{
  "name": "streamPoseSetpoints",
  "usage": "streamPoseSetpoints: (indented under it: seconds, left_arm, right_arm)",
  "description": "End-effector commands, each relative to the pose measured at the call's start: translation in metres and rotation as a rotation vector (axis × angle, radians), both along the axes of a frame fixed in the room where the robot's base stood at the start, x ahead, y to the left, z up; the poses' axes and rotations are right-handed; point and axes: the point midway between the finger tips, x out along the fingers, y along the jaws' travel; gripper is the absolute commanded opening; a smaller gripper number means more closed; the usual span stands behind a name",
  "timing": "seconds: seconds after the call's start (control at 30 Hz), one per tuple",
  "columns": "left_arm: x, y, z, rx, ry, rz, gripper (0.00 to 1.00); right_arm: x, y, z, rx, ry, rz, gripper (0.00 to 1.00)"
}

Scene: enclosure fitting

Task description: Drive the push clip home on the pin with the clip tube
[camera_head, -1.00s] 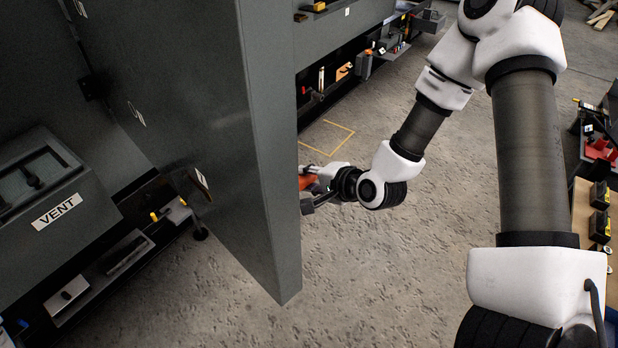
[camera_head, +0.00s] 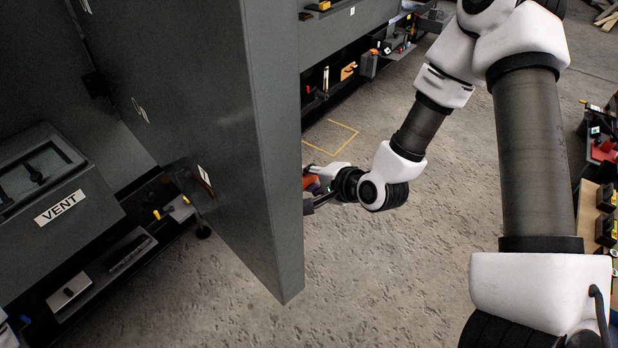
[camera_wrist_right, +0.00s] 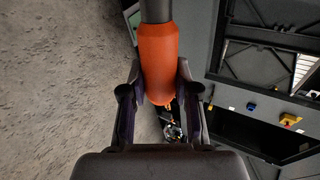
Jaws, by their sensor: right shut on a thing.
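My right gripper (camera_wrist_right: 158,92) is shut on an orange handle (camera_wrist_right: 157,55) in the right wrist view. A grey tube runs from this handle up out of the top of the picture; I take the two to be the clip tube. In the head view my right gripper (camera_head: 318,197) is beside the edge of a large grey panel (camera_head: 276,180), which hides its tips. A bit of the orange handle (camera_head: 310,182) shows there. I cannot make out the push clip or the pin in either view. My left gripper is not in view.
The grey panel stands upright left of my right arm. A bench (camera_head: 600,240) with tools is at the right edge. The concrete floor (camera_head: 390,270) below my right arm is clear.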

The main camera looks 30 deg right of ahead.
Motion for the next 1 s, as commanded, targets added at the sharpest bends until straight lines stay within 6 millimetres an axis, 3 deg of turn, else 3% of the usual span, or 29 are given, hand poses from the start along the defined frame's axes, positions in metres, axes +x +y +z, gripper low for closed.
streamPoseSetpoints:
  seconds: [0.17, 1.0]
  left_arm:
    - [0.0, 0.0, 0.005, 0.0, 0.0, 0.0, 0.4]
    - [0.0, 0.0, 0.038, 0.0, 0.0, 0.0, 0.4]
  right_arm:
    - [0.0, -0.004, 0.002, 0.003, 0.002, 0.005, 0.0]
    - [0.014, -0.065, 0.0, 0.002, -0.001, 0.0, 0.0]
